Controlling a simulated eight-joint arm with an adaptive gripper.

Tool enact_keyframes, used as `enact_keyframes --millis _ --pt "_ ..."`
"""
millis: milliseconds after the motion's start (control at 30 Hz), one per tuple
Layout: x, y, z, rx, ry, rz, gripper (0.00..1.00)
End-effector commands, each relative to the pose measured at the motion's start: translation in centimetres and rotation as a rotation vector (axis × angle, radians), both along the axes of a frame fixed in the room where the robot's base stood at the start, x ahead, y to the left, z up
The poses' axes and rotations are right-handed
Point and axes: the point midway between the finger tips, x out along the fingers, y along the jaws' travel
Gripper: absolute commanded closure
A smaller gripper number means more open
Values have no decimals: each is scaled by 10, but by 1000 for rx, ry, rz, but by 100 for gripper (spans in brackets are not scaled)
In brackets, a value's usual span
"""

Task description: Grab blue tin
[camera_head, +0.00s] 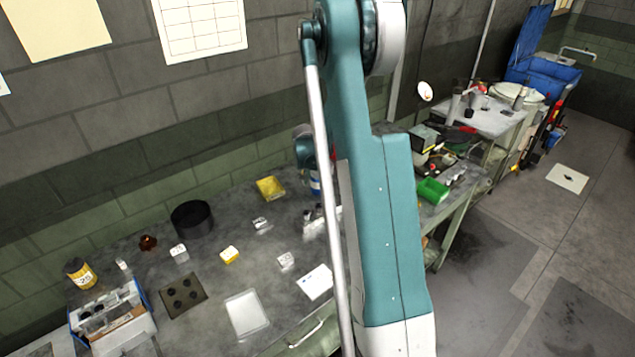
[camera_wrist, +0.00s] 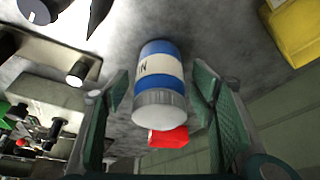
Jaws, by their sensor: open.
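The blue tin (camera_wrist: 160,62) shows in the wrist view, blue with a pale label band and a grey lid, between the two fingers of my gripper (camera_wrist: 160,108). My gripper is open, with a gap visible on both sides of the tin. In the head view a small part of the blue tin (camera_head: 315,185) shows beside my arm. My arm hides the rest of that spot and most of the gripper.
A red object (camera_wrist: 168,137) lies close by the tin's lid end. A yellow bin (camera_head: 270,188) stands left of the tin. A black round pan (camera_head: 192,219) and several small boxes stand further left. A green bin (camera_head: 433,191) is to the right, among clutter.

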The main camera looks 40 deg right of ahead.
Motion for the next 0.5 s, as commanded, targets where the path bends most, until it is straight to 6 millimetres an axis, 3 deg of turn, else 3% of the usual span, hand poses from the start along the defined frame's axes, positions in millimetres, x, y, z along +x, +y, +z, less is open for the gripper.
enact_keyframes --millis 133,400,500 --pt "0 0 0 0 0 0 44" --pt "0 0 0 0 0 0 77" --pt "0 0 0 0 0 0 77"
